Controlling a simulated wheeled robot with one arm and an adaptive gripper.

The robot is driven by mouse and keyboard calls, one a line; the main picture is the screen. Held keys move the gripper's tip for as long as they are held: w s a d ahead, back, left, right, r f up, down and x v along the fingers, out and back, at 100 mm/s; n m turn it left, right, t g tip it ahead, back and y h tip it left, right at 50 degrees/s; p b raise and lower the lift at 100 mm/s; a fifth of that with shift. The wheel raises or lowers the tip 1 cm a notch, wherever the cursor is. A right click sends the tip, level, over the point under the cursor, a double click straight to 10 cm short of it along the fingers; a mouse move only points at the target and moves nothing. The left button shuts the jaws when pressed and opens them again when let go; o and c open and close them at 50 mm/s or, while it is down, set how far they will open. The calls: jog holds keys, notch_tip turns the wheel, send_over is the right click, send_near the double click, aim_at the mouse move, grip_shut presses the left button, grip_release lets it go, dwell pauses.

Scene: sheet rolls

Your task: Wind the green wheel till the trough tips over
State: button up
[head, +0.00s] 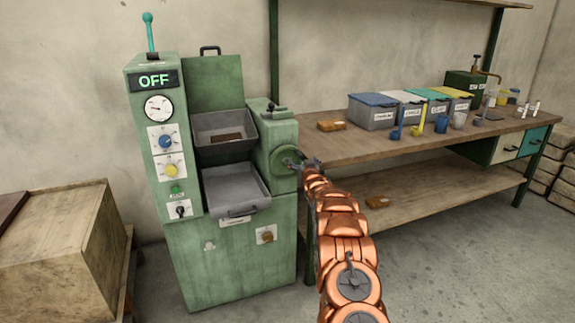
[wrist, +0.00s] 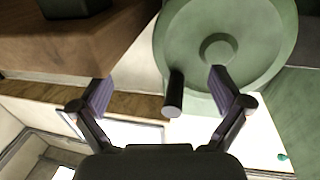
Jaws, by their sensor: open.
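The green wheel (head: 286,162) sits on the right side of the green machine (head: 243,260). In the wrist view the wheel (wrist: 262,40) fills the upper right, with a dark crank handle (wrist: 174,92) sticking out toward the camera. My gripper (wrist: 160,90) is open, its two fingers on either side of the handle and no contact visible. In the head view my gripper (head: 304,163) is at the wheel's right edge. The trough (head: 223,137) is a grey tray with a brown block (head: 226,137) in it, above a lower grey tray (head: 236,188).
The machine's display (head: 153,80) reads OFF. A wooden workbench (head: 350,148) with lidded bins (head: 373,112) and a brown block (head: 331,125) stands right of the machine, close to my arm. A wooden crate (head: 68,262) stands at the left. Floor is free at the lower right.

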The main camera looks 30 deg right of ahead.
jog(key=d+b+v, duration=0.1)
jog(key=b+v, duration=0.1)
jog(key=v, duration=0.6)
jog(key=shift+s, duration=0.65)
jog(key=shift+d, duration=0.1)
